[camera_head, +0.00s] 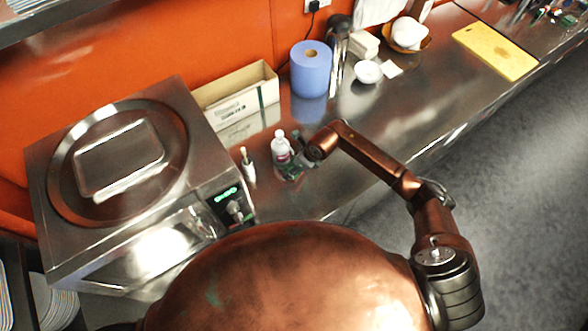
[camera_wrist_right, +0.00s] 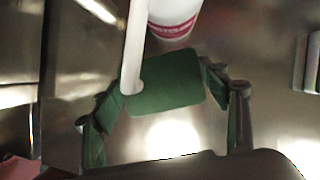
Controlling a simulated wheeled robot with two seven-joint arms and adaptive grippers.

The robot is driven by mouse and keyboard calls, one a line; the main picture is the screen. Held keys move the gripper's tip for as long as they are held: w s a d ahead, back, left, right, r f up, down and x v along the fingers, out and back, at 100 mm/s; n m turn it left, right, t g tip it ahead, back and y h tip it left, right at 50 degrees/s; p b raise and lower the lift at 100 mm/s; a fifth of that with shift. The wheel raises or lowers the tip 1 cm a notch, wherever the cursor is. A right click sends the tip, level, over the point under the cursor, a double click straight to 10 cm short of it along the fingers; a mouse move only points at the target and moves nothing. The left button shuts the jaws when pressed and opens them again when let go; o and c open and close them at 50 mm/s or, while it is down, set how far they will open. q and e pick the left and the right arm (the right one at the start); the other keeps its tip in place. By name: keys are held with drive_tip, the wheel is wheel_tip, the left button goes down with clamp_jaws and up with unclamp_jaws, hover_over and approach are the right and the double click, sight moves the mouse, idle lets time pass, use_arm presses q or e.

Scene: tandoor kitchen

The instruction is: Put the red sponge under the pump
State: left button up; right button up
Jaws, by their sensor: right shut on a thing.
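My right gripper (camera_wrist_right: 168,98) has its two green-padded fingers closed on the sides of a flat block (camera_wrist_right: 172,97), seemingly the sponge. The face toward the wrist camera is green; no red shows on it. A white rod (camera_wrist_right: 134,45) crosses in front of it, its tip overlapping the block's left part; I cannot tell if they touch. A white bottle with a red band (camera_wrist_right: 172,18) stands just beyond the block. In the head view the white-capped bottle (camera_head: 282,150) stands beside my right gripper (camera_head: 292,170), where the block is hard to make out. My left gripper is out of view.
A steel machine (camera_head: 190,130) with a round top stands left on the counter. A slim white item (camera_head: 248,166) stands beside it. A cardboard box (camera_head: 240,100), blue paper roll (camera_head: 311,70), white bowl (camera_head: 367,72) and yellow board (camera_head: 496,50) lie farther back.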

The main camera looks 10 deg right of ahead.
drive_tip(key=x, duration=0.1)
drive_tip(key=p+x, duration=0.1)
drive_tip(key=x, duration=0.1)
drive_tip(key=shift+s+d, duration=0.15)
drive_tip(key=shift+s, duration=0.15)
drive_tip(key=shift+f, duration=0.45)
drive_tip(key=shift+f, duration=0.15)
drive_tip(key=o, duration=0.7)
drive_tip(key=shift+r, duration=0.3)
drive_tip(key=b+v, duration=0.1)
drive_tip(key=v, duration=1)
drive_tip(key=shift+s+d+r, duration=0.1)
drive_tip(key=shift+d+r, duration=0.05)
drive_tip(key=shift+r, duration=0.2)
